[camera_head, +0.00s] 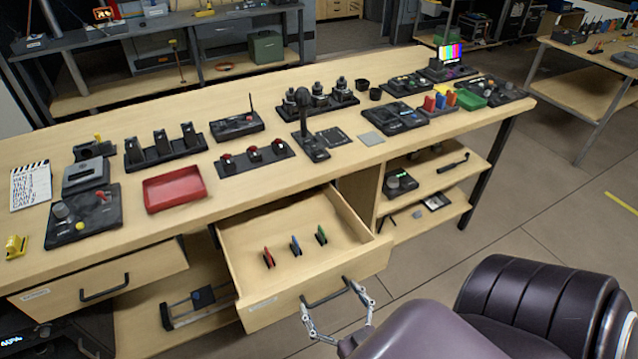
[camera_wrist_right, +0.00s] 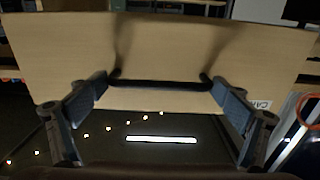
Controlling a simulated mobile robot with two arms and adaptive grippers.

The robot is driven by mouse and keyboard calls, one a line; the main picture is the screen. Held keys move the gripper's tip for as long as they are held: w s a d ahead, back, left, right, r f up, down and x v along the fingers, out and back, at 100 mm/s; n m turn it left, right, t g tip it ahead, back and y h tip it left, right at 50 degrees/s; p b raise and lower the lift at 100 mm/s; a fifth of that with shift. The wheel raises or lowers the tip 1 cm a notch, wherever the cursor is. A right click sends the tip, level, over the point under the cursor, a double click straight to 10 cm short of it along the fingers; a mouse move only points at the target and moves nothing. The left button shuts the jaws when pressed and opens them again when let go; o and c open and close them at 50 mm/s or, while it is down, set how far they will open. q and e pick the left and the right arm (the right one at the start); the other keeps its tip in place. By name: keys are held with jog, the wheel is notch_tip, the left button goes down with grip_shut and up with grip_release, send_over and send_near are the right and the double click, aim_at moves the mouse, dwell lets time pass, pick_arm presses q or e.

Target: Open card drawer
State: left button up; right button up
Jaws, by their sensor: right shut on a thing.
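The card drawer (camera_head: 290,222) stands pulled out from the wooden bench. Inside it a red card (camera_head: 268,257), a blue card (camera_head: 295,246) and a green card (camera_head: 321,234) stand upright, spaced apart. The pale drawer front (camera_wrist_right: 160,45) fills the top of that view. My left gripper is not in view.
A closed drawer (camera_head: 105,282) with its own handle is at left. The bench top (camera_head: 240,195) above holds a red tray (camera_head: 175,188), control boxes and joysticks. Open shelves (camera_head: 435,170) are right of the drawer. The floor (camera_head: 560,215) at right is clear.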

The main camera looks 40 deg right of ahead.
jog(key=shift+v, duration=1.25)
jog(key=shift+d, duration=0.1)
jog(key=o, duration=1.4)
jog(key=shift+s, duration=0.15)
jog(key=v, duration=1.2)
